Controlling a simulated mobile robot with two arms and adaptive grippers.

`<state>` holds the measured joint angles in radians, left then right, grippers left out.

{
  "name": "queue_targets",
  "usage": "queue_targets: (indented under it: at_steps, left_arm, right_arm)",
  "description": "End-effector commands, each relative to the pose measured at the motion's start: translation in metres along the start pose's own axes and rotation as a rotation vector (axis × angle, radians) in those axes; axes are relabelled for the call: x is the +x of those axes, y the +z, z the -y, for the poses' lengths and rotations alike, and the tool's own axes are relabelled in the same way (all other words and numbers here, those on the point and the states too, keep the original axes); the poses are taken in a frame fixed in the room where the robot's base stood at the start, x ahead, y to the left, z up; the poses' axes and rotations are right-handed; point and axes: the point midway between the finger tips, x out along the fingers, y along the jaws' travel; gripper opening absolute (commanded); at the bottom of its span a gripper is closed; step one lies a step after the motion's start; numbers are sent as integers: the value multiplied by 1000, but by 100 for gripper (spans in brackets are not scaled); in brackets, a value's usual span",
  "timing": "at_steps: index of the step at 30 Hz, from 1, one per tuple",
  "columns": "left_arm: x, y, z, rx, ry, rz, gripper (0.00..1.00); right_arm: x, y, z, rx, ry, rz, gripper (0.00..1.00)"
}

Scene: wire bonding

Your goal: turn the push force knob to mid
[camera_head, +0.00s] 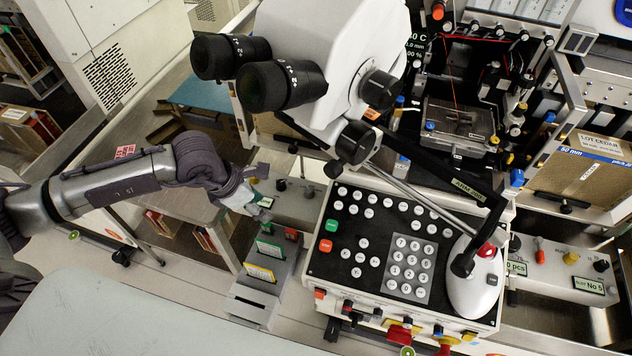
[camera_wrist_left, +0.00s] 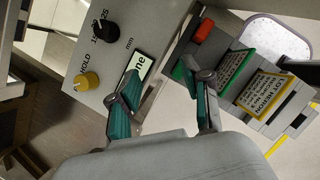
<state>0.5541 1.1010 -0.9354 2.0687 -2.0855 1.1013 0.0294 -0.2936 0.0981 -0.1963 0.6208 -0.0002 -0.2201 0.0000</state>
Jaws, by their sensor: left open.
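No knob has a readable push force label. A grey control panel (camera_head: 298,203) left of the keypad carries small dark knobs (camera_head: 281,185). In the left wrist view this panel (camera_wrist_left: 120,62) shows a yellow knob (camera_wrist_left: 86,81) by the word HOLD and a black knob (camera_wrist_left: 104,29) with a partly cut-off scale. My left gripper (camera_head: 262,207) is at the panel's near-left corner. In the wrist view its teal fingers (camera_wrist_left: 163,76) are apart and empty, in front of a partly hidden label; both knobs lie left of them. My right gripper is not in view.
A card holder (camera_head: 262,285) with green and yellow cards stands close to my left gripper. A keypad console (camera_head: 340,265) is right of it, with the microscope (camera_head: 335,45) above. Another panel (camera_head: 555,270) with orange, yellow and black knobs is at far right.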

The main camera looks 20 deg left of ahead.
Motion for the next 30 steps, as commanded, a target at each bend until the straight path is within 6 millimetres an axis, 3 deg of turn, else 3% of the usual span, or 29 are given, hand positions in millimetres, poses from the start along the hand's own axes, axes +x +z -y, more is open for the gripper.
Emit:
queue_targets:
  at_steps: [10,18,30]
  left_arm:
    - [21,63,1,1,-3,5,48]
    - [40,105,1,0,-1,1,48]
    - [56,107,0,0,-1,0,48]
  right_arm:
    - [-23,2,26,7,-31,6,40]
    - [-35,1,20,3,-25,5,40]
    - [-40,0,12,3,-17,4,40]
